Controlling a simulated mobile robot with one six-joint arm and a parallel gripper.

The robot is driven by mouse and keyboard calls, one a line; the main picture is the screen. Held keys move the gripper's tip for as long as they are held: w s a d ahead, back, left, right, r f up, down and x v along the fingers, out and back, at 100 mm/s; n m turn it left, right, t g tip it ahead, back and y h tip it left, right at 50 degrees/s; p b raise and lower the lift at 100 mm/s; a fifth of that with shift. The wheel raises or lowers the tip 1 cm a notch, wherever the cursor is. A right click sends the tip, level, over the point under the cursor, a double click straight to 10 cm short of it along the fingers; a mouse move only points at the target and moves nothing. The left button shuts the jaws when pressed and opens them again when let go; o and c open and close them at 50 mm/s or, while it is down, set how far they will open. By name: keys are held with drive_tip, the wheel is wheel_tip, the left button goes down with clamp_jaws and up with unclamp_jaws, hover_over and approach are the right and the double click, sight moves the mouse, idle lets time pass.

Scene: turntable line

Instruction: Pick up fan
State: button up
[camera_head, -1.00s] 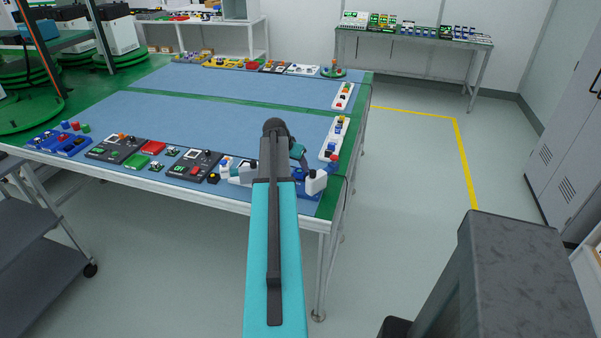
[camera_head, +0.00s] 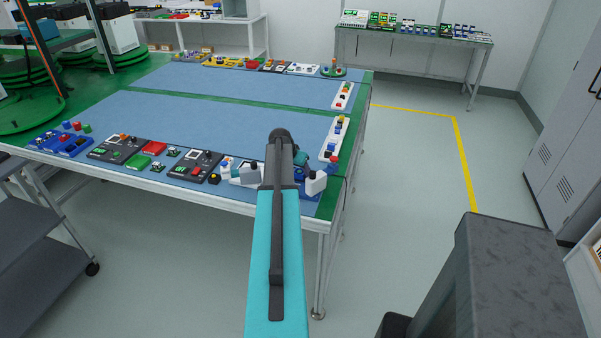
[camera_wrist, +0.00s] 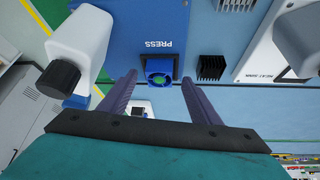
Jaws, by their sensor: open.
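The fan (camera_wrist: 160,67) is a small blue square block with a green fan face. In the wrist view it lies just past my gripper (camera_wrist: 158,79), between the lines of its two fingers, at the edge of the blue PRESS board (camera_wrist: 112,30). My gripper is open and nothing is between the fingers. I cannot tell whether the fingertips are level with the fan. In the head view my own arm covers the fan and most of the gripper.
In the wrist view a black heat sink (camera_wrist: 211,66) sits close to the right of the fan. A white block with a black knob (camera_wrist: 58,79) stands at left. A grey part (camera_wrist: 303,35) is at far right. More boards line the blue mat (camera_head: 230,125) on the table.

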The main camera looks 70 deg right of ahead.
sight(298, 173)
drive_tip(key=shift+c, duration=0.4)
drive_tip(key=c, duration=1.2)
drive_tip(key=shift+r, duration=0.1)
drive_tip(key=shift+r+b, duration=0.3)
drive_tip(key=shift+r, duration=0.1)
clamp_jaws()
drive_tip(key=shift+r+b, duration=0.45)
drive_tip(key=shift+r, duration=0.5)
drive_tip(key=shift+a+r, duration=0.1)
drive_tip(key=shift+r, duration=0.25)
drive_tip(key=s+a+r+b, duration=0.1)
drive_tip(key=a+b, duration=0.3)
drive_tip(key=a, duration=1.1)
drive_tip(key=shift+a+r, duration=0.25)
drive_tip(key=shift+a, duration=0.15)
